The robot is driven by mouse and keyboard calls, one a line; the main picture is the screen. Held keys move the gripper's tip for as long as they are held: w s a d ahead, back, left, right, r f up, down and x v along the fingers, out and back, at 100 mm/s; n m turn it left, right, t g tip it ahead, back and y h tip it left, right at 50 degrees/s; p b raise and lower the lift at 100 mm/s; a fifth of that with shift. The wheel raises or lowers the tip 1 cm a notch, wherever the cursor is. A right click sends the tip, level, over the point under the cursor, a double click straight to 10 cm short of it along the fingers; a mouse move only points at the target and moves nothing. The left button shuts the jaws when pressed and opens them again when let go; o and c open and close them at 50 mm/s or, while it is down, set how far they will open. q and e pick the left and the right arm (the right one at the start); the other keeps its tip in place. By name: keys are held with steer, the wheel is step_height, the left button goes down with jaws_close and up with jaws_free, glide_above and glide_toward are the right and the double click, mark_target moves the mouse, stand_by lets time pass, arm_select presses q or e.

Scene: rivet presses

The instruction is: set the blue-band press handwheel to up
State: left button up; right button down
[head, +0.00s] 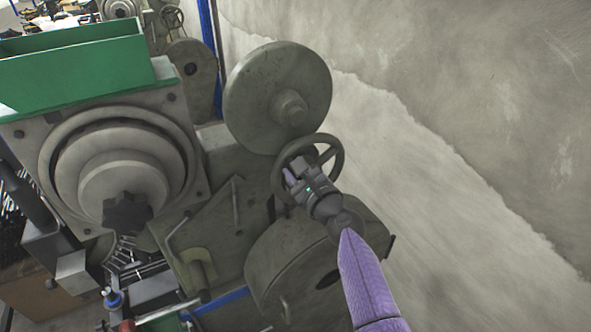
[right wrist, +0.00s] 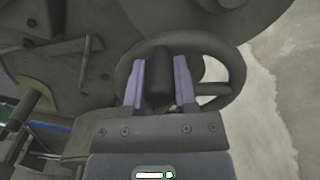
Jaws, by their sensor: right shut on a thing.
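The press handwheel (head: 335,150) is a dark grey-green spoked wheel on the right side of the press in the head view. It also fills the upper middle of the right wrist view (right wrist: 233,65). My right gripper (head: 291,173) reaches it from the lower right. Its two purple fingers (right wrist: 159,85) are shut on a dark cylindrical knob of the handwheel, one finger on each side. The gripper covers part of the wheel in the head view. My left gripper is not in view. A blue band (head: 215,302) shows low on the press.
A large round disc (head: 300,75) sits just above the handwheel, and a rounded housing (head: 290,275) lies below it. A green bin (head: 75,65) stands on the press at upper left. A pale wall (head: 470,100) bounds the right side.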

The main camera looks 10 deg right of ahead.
steer(key=shift+c, duration=2)
jaws_free()
steer(key=shift+d, duration=0.15)
steer(key=p+v, duration=0.1)
steer(key=v, duration=0.9)
